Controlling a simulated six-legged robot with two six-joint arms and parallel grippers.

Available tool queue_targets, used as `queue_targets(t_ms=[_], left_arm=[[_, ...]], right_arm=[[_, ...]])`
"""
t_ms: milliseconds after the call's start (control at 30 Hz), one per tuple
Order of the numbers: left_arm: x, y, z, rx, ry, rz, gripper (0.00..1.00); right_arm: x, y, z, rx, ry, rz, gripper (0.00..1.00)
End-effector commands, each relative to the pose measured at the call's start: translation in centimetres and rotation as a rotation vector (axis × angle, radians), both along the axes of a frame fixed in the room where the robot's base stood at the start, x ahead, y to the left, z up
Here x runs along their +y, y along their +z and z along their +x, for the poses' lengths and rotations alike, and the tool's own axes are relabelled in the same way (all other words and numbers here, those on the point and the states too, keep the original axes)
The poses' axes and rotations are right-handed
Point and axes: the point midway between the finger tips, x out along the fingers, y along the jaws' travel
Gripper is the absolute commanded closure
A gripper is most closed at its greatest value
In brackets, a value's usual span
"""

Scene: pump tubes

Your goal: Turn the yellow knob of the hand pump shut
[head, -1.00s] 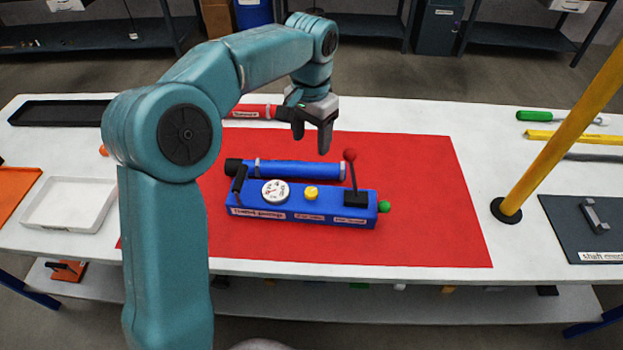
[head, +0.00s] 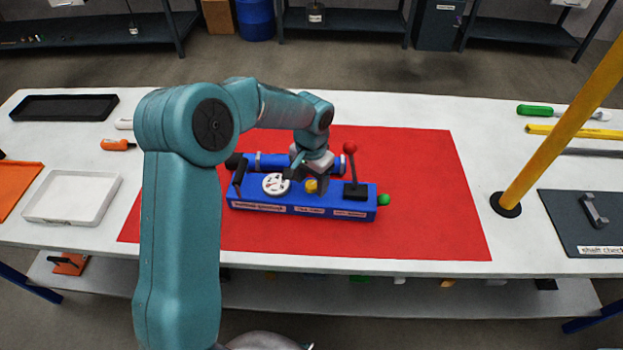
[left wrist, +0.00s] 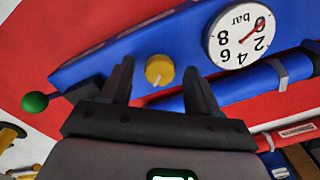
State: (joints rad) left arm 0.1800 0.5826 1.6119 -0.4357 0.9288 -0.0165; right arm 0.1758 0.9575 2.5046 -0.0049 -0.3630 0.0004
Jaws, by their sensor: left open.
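The blue hand pump (head: 275,202) lies on a red mat (head: 430,215). Its yellow knob (head: 311,186) is on top, between the white gauge (head: 276,184) and the lever with a red ball (head: 350,147). My left gripper (head: 303,184) is low over the pump, right at the knob in the head view. In the left wrist view the yellow knob (left wrist: 159,70) shows between and just beyond the two open fingers (left wrist: 160,82), with a pale mark on its face. The fingers look empty; whether they touch the knob cannot be told. My right gripper is not in view.
The red-ball lever stands up close to the right of my left gripper. A yellow post (head: 540,140) rises at the right. A white tray (head: 72,198) is at the left. The mat is clear in front of the pump.

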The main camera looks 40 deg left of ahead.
Motion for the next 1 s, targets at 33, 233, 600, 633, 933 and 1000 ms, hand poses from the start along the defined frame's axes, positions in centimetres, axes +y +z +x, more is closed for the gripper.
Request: queue_targets(t_ms=[33, 233, 600, 633, 933, 1000], left_arm=[[0.0, -0.1, 0.0, 0.000, 0.000, 0.000, 0.39], [0.0, -0.1, 0.1, 0.000, 0.000, 0.000, 0.39], [0.0, -0.1, 0.1, -0.001, 0.005, 0.000, 0.95], [0.0, -0.1, 0.1, -0.001, 0.009, 0.000, 0.95], [0.0, -0.2, 0.1, -0.002, 0.134, -0.001, 0.95], [0.0, -0.3, 0.1, -0.002, 0.187, -0.001, 0.95]], right_arm=[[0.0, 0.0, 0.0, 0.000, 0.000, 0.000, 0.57], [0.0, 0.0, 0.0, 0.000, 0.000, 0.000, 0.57], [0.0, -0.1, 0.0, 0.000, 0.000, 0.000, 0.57], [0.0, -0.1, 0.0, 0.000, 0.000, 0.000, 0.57], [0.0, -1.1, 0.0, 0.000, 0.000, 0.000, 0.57], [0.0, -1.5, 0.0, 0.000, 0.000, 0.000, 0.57]])
